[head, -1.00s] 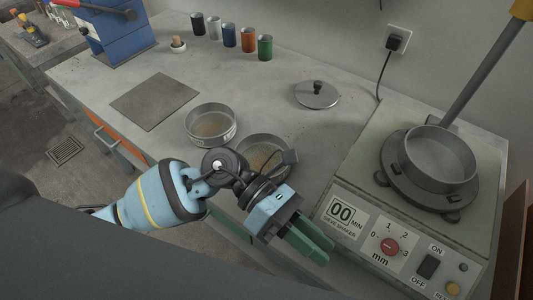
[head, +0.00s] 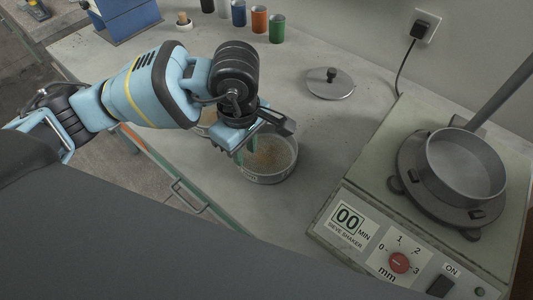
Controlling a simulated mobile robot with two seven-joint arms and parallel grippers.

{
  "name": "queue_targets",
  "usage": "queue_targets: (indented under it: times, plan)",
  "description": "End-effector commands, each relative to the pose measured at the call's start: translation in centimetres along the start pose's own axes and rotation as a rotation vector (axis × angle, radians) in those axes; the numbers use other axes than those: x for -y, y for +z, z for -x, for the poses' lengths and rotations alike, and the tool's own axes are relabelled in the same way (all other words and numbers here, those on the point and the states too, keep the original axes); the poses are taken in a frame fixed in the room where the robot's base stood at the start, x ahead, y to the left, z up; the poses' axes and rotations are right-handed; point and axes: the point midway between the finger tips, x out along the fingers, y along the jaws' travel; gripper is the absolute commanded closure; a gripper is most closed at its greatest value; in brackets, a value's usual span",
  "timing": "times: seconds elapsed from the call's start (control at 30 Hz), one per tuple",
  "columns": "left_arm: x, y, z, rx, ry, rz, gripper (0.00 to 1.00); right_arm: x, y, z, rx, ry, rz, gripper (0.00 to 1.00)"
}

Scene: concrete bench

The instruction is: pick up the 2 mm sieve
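A round metal sieve (head: 272,178) with a brownish mesh floor stands on the bench in the middle of the head view. The mark on its front wall is too small to read. A second sieve (head: 207,118) to its left is mostly hidden behind my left arm. My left gripper (head: 246,152) points down at the left rim of the middle sieve. Its green fingers are partly hidden by the gripper body, and I cannot tell whether they touch the rim or how far apart they are. My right gripper is out of view.
A sieve shaker (head: 345,222) at the right carries a grey pan (head: 466,168). A lid with a black knob (head: 330,84) lies behind the middle sieve. Several coloured cups, including a green one (head: 277,29), stand at the back. The bench between lid and sieve is clear.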

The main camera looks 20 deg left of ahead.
Motion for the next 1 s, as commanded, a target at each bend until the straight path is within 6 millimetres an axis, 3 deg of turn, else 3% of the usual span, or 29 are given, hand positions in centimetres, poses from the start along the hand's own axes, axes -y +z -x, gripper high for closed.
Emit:
queue_targets:
  times: [0.13,0.37,0.7,1.0]
  plan:
    - [0.1,0.0,-1.6,0.001,-0.003,0.000,0.72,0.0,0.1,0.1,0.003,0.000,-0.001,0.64]
    - [0.1,0.1,-2.4,0.002,-0.003,0.000,0.72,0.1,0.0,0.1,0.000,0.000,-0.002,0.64]
    - [0.3,0.3,-6.6,0.003,-0.004,0.001,0.72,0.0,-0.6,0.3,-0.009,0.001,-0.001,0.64]
    - [0.2,0.3,-7.1,0.002,-0.001,0.000,0.72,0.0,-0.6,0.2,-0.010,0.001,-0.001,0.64]
